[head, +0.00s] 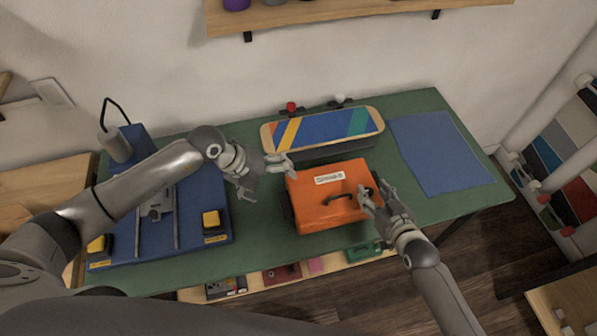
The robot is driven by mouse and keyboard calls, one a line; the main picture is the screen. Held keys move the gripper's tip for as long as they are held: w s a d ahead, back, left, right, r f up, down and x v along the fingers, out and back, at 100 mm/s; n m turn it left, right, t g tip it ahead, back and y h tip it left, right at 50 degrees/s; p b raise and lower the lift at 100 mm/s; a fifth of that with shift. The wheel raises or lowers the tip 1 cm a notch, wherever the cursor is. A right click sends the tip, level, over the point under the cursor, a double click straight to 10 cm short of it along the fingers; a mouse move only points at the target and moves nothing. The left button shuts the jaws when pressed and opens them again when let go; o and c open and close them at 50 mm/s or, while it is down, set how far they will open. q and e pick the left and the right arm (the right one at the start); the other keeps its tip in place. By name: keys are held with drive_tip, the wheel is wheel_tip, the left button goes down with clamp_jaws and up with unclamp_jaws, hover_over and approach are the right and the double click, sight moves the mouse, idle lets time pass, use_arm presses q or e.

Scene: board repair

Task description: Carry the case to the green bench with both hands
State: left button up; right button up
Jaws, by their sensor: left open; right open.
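The orange case (318,206) sits on the green bench (257,258), near the middle of its front half. It has a dark handle and a pale label on its upper face. My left gripper (272,180) is open at the case's upper left, apart from its left side as far as I can see. My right gripper (375,198) is open at the case's right side, with its fingers over the right edge. Whether those fingers touch the case, I cannot tell. The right gripper hides part of the case's right side.
A striped skateboard deck (322,129) lies behind the case on a dark support. A blue mat (440,152) lies on the bench's right. A blue fixture board (205,192) with yellow blocks fills the left. A shelf under the bench's front holds small items. A wall shelf (340,14) hangs above.

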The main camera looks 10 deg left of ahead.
drive_tip(key=v, duration=1.1)
idle(0.3)
